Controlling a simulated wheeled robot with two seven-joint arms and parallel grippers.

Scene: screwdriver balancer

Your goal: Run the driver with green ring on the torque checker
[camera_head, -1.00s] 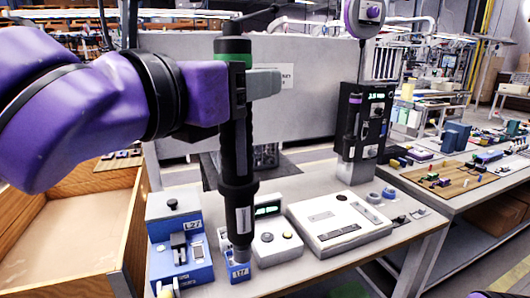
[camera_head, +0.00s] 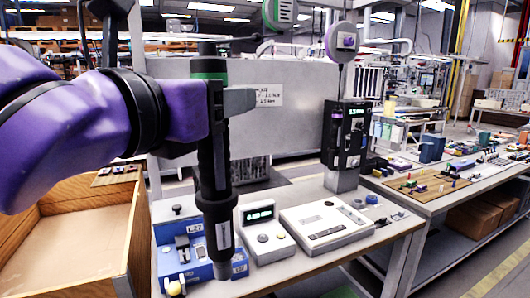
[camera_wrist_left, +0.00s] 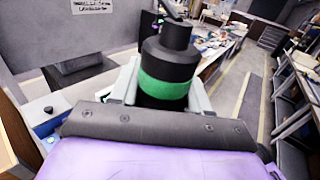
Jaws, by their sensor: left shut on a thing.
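The driver with the green ring (camera_head: 209,68) is a long black tool, hanging upright with its tip down. My left gripper (camera_head: 240,101) is shut around its upper body, just below the green ring. The ring also shows between the jaws in the left wrist view (camera_wrist_left: 162,90). The driver's lower end is at a small blue block (camera_head: 240,264) on the bench; whether the tip touches it I cannot tell. A white box with a lit green display (camera_head: 262,233) stands right of the driver; which device is the torque checker is unclear. My right gripper is not in view.
A blue fixture (camera_head: 172,258) stands left of the driver. A white flat panel (camera_head: 325,226) and a black post unit (camera_head: 344,150) stand to the right. A wooden bin (camera_head: 85,235) is at left.

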